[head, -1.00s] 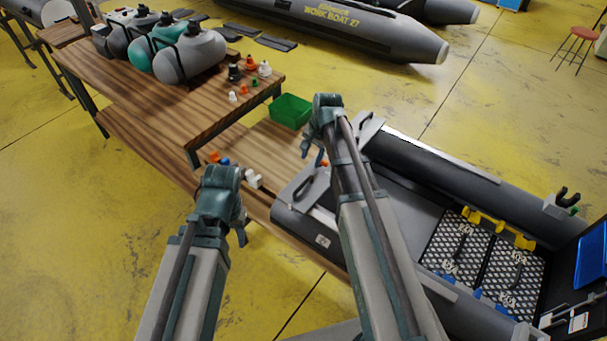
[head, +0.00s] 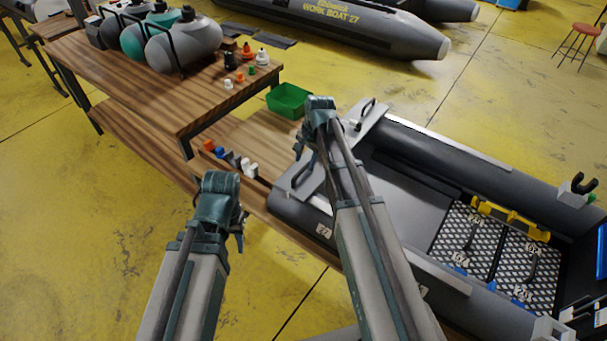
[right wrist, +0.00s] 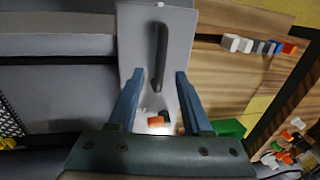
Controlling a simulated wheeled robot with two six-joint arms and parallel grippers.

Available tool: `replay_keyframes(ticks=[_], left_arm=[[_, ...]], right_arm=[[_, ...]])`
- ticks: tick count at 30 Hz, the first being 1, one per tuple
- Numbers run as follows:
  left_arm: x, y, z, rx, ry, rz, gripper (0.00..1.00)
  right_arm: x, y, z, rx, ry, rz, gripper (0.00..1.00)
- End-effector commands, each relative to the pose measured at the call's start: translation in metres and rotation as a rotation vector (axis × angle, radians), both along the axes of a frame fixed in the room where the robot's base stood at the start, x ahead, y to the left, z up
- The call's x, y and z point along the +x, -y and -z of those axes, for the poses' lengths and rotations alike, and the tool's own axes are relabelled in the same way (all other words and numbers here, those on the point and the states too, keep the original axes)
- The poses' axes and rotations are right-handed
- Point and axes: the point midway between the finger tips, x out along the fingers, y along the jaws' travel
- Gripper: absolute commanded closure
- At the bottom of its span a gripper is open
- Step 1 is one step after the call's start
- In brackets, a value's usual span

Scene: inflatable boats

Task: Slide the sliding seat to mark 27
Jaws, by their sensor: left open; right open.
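The sliding seat (head: 312,184) is a light grey board lying across the near end of the grey inflatable boat, with a dark handle at each end. My right gripper (head: 303,148) is over the seat and partly hidden by its own arm. In the right wrist view the open fingers (right wrist: 158,76) point along the grey seat board (right wrist: 138,45), lined up with its dark handle (right wrist: 158,58); whether they touch it I cannot tell. My left gripper (head: 240,228) is open and empty, left of the boat.
A wooden bench (head: 130,85) with grey and teal tanks and small fittings stands at the back left. A green bin (head: 288,100) and several small colored blocks (head: 230,160) are near the seat. Patterned floor panels (head: 480,245) lie in the boat on the right.

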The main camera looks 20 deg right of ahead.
Motion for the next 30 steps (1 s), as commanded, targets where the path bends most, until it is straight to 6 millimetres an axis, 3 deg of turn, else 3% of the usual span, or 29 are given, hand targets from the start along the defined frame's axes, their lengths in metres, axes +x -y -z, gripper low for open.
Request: replay_keyframes(ticks=[1, 6, 18, 26, 30], left_arm=[[0.0, 0.0, 0.015, 0.0, 0.0, 0.0, 0.5], [0.0, 0.0, 0.032, 0.0, 0.0, 0.0, 0.5], [0.0, 0.0, 0.035, 0.0, 0.0, 0.0, 0.5], [0.0, 0.0, 0.036, 0.0, 0.0, 0.0, 0.5], [0.0, 0.0, 0.036, 0.0, 0.0, 0.0, 0.5]], right_arm=[[0.002, -0.001, 0.015, 0.0, 0.0, -0.001, 0.5], [0.005, -0.004, 0.032, 0.0, 0.0, -0.001, 0.5], [0.006, -0.005, 0.035, 0.0, 0.0, -0.001, 0.5], [0.006, -0.005, 0.035, 0.0, 0.0, -0.001, 0.97], [0.006, -0.005, 0.035, 0.0, 0.0, -0.001, 1.0]])
